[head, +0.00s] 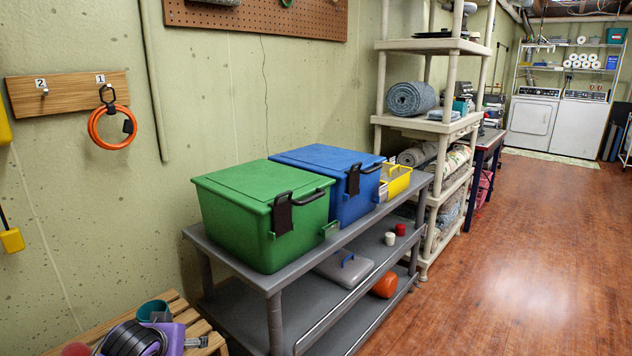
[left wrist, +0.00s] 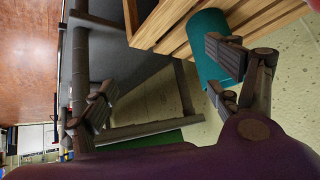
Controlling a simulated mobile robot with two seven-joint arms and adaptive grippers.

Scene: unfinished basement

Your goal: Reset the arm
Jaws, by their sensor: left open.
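My left gripper (left wrist: 162,88) is open, with its jointed fingers spread wide and nothing visible between them. Its purple housing (head: 172,338) shows at the lower left corner of the head view, low over the slatted wooden bench. A teal cup (head: 153,311) is on that bench, close beside the gripper. In the left wrist view the teal cup (left wrist: 208,50) is partly behind one finger; I cannot tell whether they touch. My right gripper is in neither view.
A grey two-level shelf (head: 232,262) carries a green bin (head: 235,225) and a blue bin (head: 325,172). The slatted bench (head: 205,330) stands left of it. An orange ring (head: 96,140) hangs on the wall rack. The wooden floor (head: 520,260) at right is clear.

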